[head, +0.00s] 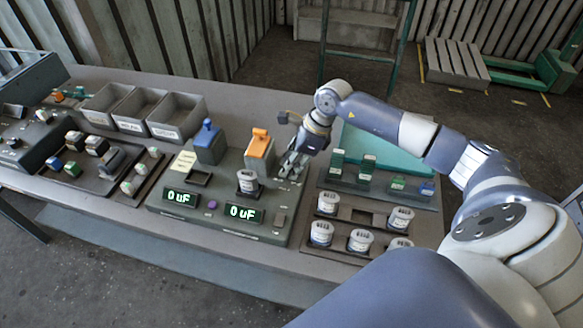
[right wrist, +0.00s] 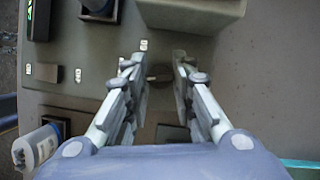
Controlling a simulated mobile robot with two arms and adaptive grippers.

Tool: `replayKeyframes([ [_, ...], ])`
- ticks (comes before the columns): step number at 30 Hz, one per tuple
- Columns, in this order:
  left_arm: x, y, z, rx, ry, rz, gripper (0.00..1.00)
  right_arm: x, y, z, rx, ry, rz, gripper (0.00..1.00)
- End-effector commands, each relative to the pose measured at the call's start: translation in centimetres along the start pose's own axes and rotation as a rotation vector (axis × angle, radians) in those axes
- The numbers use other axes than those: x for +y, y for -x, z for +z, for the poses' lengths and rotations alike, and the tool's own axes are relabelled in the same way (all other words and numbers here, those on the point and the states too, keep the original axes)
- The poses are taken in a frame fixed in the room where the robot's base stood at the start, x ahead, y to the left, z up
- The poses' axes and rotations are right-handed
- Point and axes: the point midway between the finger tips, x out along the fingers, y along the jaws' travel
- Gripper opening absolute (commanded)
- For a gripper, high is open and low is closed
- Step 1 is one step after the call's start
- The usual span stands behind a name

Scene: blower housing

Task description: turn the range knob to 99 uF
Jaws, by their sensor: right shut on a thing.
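My right gripper (head: 292,167) is low over the panel's right end. In the right wrist view, the small dark range knob (right wrist: 158,73) sits between the fingers of the right gripper (right wrist: 159,78), which is shut on it. Small white marks (right wrist: 144,45) show near the knob; their text is too small to read. In the head view the gripper hides the knob. My left gripper is not in view.
A blue-topped block (head: 208,143) and an orange-topped block (head: 260,146) stand on the panel beside a white canister (head: 248,181). More canisters (head: 321,233) stand in a rack to the right. Grey bins (head: 176,116) are at the back left. A teal tray (head: 385,155) lies behind my arm.

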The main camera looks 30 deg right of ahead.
Motion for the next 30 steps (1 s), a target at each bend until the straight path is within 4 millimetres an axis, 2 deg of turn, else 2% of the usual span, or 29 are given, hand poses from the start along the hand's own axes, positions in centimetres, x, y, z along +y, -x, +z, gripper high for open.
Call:
replayKeyframes([
  [21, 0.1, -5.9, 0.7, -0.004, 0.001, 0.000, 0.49, 0.2, -0.3, 0.2, -0.007, -0.616, -0.260, 0.00],
  [30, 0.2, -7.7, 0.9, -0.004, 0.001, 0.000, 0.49, 0.2, -0.1, 0.3, -0.008, -0.813, -0.340, 0.00],
])
